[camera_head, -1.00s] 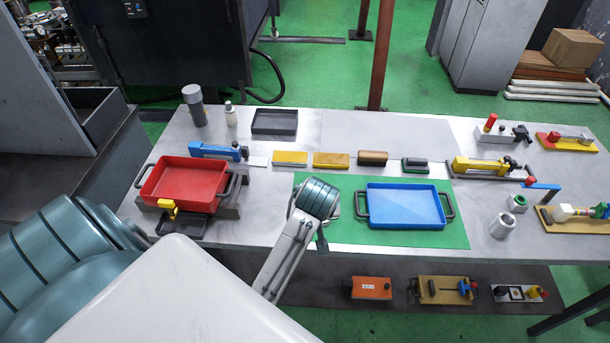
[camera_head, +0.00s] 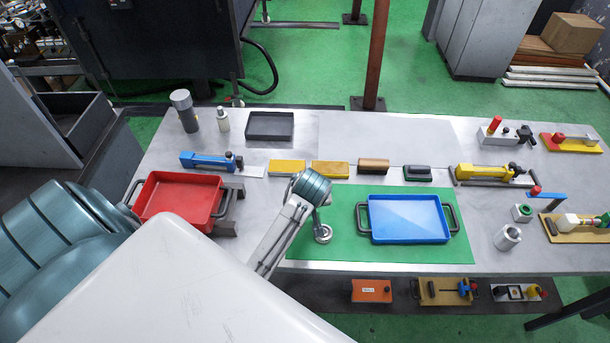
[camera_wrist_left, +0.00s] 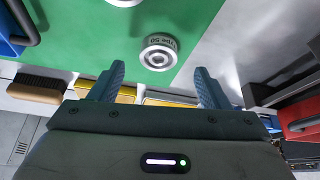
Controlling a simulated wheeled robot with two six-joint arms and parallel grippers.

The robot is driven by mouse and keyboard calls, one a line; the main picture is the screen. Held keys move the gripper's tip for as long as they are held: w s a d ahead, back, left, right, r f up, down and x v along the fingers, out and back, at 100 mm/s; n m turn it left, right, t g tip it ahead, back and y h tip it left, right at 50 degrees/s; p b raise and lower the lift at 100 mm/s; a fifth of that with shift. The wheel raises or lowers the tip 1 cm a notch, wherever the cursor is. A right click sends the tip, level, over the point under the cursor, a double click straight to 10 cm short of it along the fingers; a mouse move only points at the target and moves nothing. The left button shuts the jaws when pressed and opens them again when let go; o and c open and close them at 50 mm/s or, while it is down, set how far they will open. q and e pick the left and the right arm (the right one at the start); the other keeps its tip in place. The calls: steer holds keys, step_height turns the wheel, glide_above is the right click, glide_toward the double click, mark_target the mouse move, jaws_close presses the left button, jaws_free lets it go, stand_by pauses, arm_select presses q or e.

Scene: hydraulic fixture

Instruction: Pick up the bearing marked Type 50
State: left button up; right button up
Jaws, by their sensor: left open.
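A round metal bearing (camera_head: 322,234) lies on the green mat (camera_head: 345,253), left of the blue tray. In the left wrist view the bearing (camera_wrist_left: 158,51) shows the marking "Type 50" on its side. My left gripper (camera_wrist_left: 159,72) is open and empty. In that view its two fingers stand on either side of the bearing's lower edge, apart from it. My right gripper is in neither view.
A blue tray (camera_head: 408,219) stands on the mat to the right. A red tray (camera_head: 180,198) stands at the left. Brushes and blocks (camera_head: 330,168) line the back of the mat. Metal cylinders (camera_head: 507,237) and clamps stand at the right.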

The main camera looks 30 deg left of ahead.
arm_select(q)
steer(key=p+x, duration=0.1)
steer(key=x, duration=0.2)
steer(key=shift+w+a+p, duration=0.1)
steer(key=shift+w+p, duration=0.05)
steer(key=shift+p, duration=0.25)
steer(key=shift+w+a+f, duration=0.15)
steer(key=shift+w+f, duration=0.05)
steer(key=shift+f, duration=0.45)
steer(key=shift+c, duration=0.4)
steer(key=c, duration=1)
